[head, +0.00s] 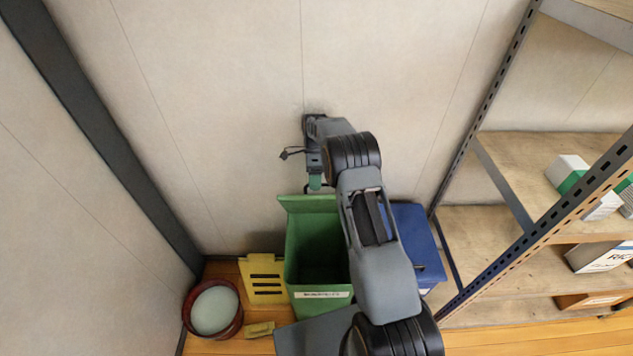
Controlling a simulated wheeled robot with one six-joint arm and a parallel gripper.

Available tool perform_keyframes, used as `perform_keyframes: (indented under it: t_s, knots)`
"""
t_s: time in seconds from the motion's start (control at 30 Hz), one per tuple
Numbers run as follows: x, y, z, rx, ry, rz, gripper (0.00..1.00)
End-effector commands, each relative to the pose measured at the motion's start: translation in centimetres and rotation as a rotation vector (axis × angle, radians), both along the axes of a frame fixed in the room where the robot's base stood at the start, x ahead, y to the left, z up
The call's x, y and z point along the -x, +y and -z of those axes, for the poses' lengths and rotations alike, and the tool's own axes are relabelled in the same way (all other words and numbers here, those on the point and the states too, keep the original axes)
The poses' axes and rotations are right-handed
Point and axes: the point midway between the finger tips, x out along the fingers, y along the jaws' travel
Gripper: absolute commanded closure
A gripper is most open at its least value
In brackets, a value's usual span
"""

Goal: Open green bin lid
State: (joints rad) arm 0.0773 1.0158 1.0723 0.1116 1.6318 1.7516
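The green bin (300,262) stands on the floor against the back wall, with a white label on its front. Its dark inside shows from above. Its green lid (300,204) is raised at the back of the bin, tilted up towards the wall. My gripper (315,186) points down just above the lid's upper edge, beside a small green piece there. My arm covers the bin's right side. The fingers are too small and hidden to tell whether they are open or shut on that piece.
A blue bin (420,250) stands to the right, partly behind my arm. A metal shelf rack (478,150) with boxes is further right. A yellow slotted panel (263,278), a round red tub (234,320) and a small yellowish block (260,329) are on the left.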

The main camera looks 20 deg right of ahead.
Motion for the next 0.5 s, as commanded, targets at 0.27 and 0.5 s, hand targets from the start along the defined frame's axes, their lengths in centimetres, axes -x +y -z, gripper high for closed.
perform_keyframes:
  t_s: [0.27, 0.5]
  knots:
    - [-0.1, -0.1, -1.1, -0.001, -0.001, 0.002, 0.62]
    - [1.5, -0.1, -5.0, 0.001, -0.002, 0.002, 0.62]
